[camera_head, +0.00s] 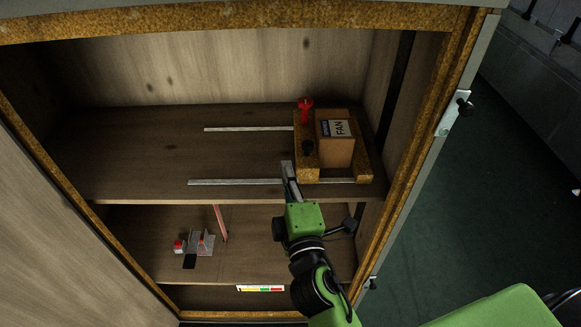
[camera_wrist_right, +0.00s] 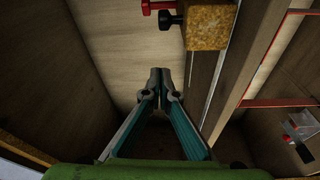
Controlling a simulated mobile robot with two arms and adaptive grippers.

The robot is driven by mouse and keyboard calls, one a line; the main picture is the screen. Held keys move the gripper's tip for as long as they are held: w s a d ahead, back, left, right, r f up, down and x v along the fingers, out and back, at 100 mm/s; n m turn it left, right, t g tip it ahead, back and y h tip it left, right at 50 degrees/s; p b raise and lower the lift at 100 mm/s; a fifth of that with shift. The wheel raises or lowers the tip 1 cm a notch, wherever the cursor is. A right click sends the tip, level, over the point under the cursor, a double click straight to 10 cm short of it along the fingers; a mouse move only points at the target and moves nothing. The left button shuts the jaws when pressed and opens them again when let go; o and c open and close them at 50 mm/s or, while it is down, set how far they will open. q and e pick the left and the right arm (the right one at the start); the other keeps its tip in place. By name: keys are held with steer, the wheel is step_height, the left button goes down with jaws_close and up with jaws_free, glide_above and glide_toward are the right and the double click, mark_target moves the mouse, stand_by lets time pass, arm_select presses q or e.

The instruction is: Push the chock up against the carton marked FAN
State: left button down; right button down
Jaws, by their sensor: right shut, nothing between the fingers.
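The carton marked FAN (camera_head: 338,152) stands upright toward the right end of the upper shelf. The chock (camera_head: 307,174), a speckled brown block with a red knob (camera_head: 305,105) and a black knob (camera_head: 307,148), is just left of it. I cannot tell whether chock and carton touch. My right gripper (camera_head: 287,168) is shut and empty, its fingertips just left of the chock's front end. In the right wrist view, the shut fingertips (camera_wrist_right: 160,76) are apart from the chock (camera_wrist_right: 211,28); the carton is out of view there. My left gripper is not in view.
Two metal strips (camera_head: 235,182) run across the shelf. Another speckled block (camera_head: 364,172) is right of the carton, near the cabinet's side wall. The shelf's left part (camera_head: 130,150) is clear. Small items, including a plate (camera_head: 201,243), are on the lower level.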

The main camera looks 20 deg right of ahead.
mark_target(303, 160)
steer(key=w, duration=0.2)
steer(key=w+p, duration=0.1)
steer(key=w, duration=0.1)
steer(key=w+p, duration=0.1)
steer(key=w, duration=0.2)
steer(key=shift+w+d+r, duration=0.1)
steer(key=shift+d+r, duration=0.2)
steer(key=shift+d, duration=0.05)
steer(key=d, duration=0.1)
steer(key=d+p, duration=0.1)
steer(key=shift+s+d+f, duration=0.25)
steer(key=shift+d+f, duration=0.1)
steer(key=shift+s+d, duration=0.3)
steer(key=shift+d, duration=0.2)
steer(key=shift+f, duration=0.1)
steer(key=shift+w, duration=0.1)
steer(key=shift+s+d, duration=0.25)
steer(key=shift+d, duration=0.35)
steer(key=shift+f, duration=0.1)
